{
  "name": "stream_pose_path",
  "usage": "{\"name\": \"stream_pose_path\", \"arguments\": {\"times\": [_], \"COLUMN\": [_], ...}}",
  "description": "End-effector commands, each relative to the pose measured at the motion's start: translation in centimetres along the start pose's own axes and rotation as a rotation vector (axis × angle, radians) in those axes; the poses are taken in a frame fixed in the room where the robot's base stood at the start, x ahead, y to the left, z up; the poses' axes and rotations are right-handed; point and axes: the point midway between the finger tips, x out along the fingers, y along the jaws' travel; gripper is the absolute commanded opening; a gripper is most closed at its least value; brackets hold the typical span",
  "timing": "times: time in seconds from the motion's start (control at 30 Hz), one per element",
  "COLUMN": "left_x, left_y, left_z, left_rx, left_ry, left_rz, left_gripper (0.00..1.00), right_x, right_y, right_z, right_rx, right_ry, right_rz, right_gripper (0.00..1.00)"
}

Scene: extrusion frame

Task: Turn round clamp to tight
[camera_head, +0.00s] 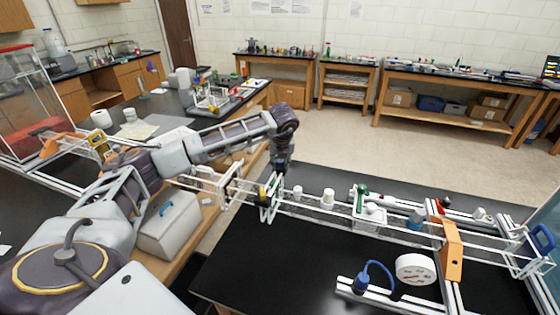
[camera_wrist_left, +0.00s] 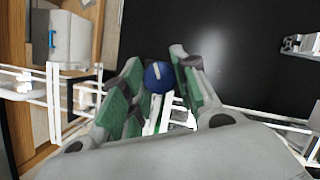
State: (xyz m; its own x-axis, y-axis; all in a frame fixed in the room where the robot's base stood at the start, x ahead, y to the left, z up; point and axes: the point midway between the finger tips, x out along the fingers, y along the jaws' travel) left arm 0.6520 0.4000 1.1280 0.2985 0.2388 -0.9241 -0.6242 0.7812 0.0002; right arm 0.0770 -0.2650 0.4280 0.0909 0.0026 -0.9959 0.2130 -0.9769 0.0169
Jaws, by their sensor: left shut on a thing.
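The round clamp shows in the left wrist view as a blue round knob (camera_wrist_left: 157,77) with a white line across its face. It sits between the green-padded fingers of my left gripper (camera_wrist_left: 158,90), which is shut on it. In the head view my left gripper (camera_head: 272,192) reaches down at the left end of the white extrusion frame (camera_head: 310,212), at the table's far left edge. The knob is hidden there by the gripper and frame. My right gripper is not in view.
An orange bracket (camera_head: 451,250), a white disc with markings (camera_head: 416,268) and a blue clamp (camera_head: 374,275) stand at the right. Small white containers (camera_head: 328,196) stand along the frame. The black tabletop (camera_head: 270,262) in front is clear.

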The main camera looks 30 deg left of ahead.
Motion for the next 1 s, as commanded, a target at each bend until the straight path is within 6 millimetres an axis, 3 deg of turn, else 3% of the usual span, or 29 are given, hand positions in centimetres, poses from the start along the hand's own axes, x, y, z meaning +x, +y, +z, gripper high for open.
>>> {"name": "stream_pose_path", "arguments": {"times": [0.47, 1.0], "left_x": [0.1, 0.2], "left_y": [0.1, 0.2], "left_z": [0.0, 0.0], "left_rx": [0.063, 0.329], "left_ry": [-0.002, -0.003], "left_rz": [-0.027, -0.138], "left_gripper": [0.06, 0.06], "right_x": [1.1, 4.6], "right_y": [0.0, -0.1], "right_z": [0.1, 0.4], "right_rx": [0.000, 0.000], "right_ry": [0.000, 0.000], "right_rz": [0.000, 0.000], "right_gripper": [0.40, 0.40]}}
